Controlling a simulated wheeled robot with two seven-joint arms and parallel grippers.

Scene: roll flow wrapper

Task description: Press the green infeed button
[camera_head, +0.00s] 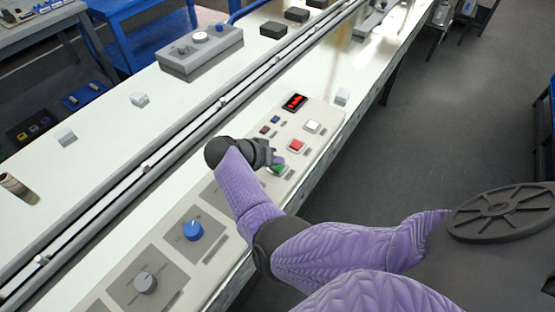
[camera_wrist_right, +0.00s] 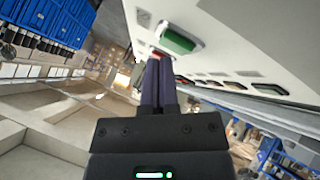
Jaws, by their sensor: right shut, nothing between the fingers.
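The green button (camera_head: 278,168) sits on the beige control panel (camera_head: 322,140), below the red button (camera_head: 297,146) and the white button (camera_head: 312,126). My right gripper (camera_head: 277,160) is shut and empty, its fingertips close over the green button and partly covering it in the head view. In the right wrist view the green button (camera_wrist_right: 178,40) shows in a pale frame just beyond the tips of the shut fingers (camera_wrist_right: 159,62). A gap seems to lie between them; contact cannot be made out. My left gripper is not in view.
A red-lit display (camera_head: 294,102) is at the panel's far end. A blue knob (camera_head: 192,230) and a grey knob (camera_head: 145,283) are nearer. A rail (camera_head: 190,122) runs along the white table, with a grey box (camera_head: 201,50) beyond. Open floor lies to the right.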

